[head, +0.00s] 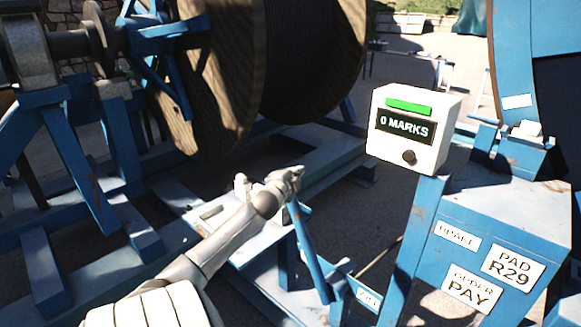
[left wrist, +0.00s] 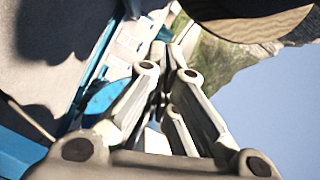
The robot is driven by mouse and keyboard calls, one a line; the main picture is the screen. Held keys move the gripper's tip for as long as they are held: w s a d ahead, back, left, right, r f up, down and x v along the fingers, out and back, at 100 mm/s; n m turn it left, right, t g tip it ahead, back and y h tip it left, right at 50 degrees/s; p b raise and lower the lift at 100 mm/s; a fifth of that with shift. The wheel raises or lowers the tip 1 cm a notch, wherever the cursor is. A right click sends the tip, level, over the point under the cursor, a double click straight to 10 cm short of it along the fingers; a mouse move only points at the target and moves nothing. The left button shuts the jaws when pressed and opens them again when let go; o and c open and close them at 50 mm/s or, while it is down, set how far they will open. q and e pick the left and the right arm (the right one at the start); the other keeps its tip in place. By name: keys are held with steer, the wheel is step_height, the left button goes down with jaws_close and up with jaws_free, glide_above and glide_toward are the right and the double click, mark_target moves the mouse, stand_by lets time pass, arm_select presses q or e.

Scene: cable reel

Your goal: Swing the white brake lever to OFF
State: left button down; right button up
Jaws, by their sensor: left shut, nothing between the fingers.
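My left gripper (head: 292,175) reaches in from the lower left of the head view, over the blue frame of the reel stand. Its fingers are closed together with nothing between them. The left wrist view shows the fingertips (left wrist: 167,45) meeting. I cannot clearly pick out the white brake lever; it may be hidden behind my gripper and arm. A slanted blue bar (head: 309,258) runs down from just below the fingertips. My right gripper is not in view.
A white box (head: 425,150) reading 0 MARKS, with a green strip, stands right of my gripper on the blue pedestal (head: 410,245). A large wooden reel (head: 215,75) fills the upper left. Blue stand legs (head: 75,165) are at the left.

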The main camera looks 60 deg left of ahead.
arm_select(q)
steer(key=v, duration=0.4)
steer(key=shift+w+d+r, duration=0.1)
steer(key=shift+w+r, duration=0.1)
steer(key=shift+r, duration=0.15)
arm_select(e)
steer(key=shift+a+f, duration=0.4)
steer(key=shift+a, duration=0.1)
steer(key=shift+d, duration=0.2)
